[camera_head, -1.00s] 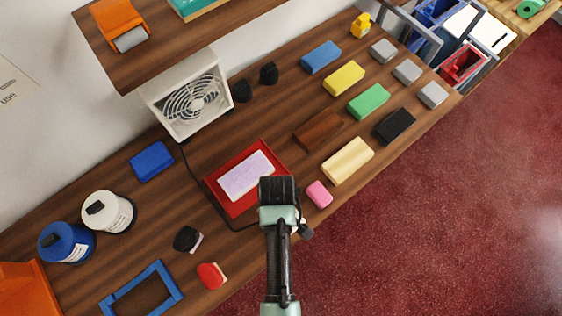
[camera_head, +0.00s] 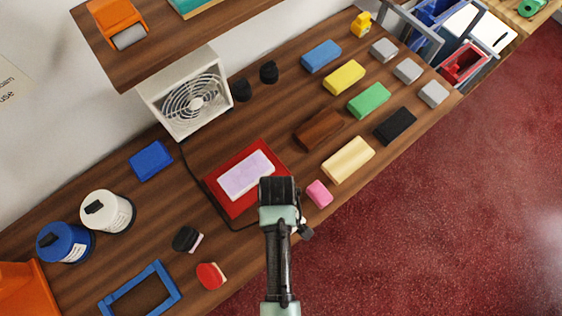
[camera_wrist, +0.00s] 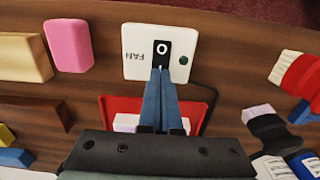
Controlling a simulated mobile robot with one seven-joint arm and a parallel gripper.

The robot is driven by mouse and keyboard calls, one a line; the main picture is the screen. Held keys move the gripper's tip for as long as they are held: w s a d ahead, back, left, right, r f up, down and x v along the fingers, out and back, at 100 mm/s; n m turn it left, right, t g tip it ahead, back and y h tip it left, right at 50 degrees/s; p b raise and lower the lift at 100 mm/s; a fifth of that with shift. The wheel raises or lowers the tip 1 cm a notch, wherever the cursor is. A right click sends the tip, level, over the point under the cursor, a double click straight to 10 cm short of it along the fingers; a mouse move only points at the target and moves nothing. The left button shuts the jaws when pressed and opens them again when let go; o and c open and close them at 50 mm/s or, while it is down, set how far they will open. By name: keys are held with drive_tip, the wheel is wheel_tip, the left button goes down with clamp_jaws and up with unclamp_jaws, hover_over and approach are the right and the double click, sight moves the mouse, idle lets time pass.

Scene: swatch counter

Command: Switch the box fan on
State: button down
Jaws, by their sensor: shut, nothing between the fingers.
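The white box fan (camera_head: 193,98) stands at the back of the counter against the wall, under the shelf. A dark cord runs from it along the counter towards my gripper. In the wrist view a white switch box (camera_wrist: 138,66) marked FAN carries a black rocker (camera_wrist: 161,54) with a white O and a small dark green dot (camera_wrist: 183,60). My gripper (camera_wrist: 161,72) is shut and empty, its tips at the near end of the rocker; whether they touch it I cannot tell. In the head view my gripper (camera_head: 278,191) hides most of the switch box.
A red tray (camera_head: 224,205) holding a pale lilac block (camera_head: 246,175) lies just behind my gripper. A pink block (camera_head: 319,193) sits close to its right. Several coloured blocks lie further right. Jars and a blue frame (camera_head: 142,312) are at left.

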drive_tip(key=shift+f+b, duration=0.3)
drive_tip(key=shift+f, duration=0.25)
drive_tip(key=shift+r, duration=0.1)
wheel_tip(320, 180, up, 7)
drive_tip(key=p, duration=0.7)
drive_tip(key=shift+p, duration=0.3)
idle(0.4)
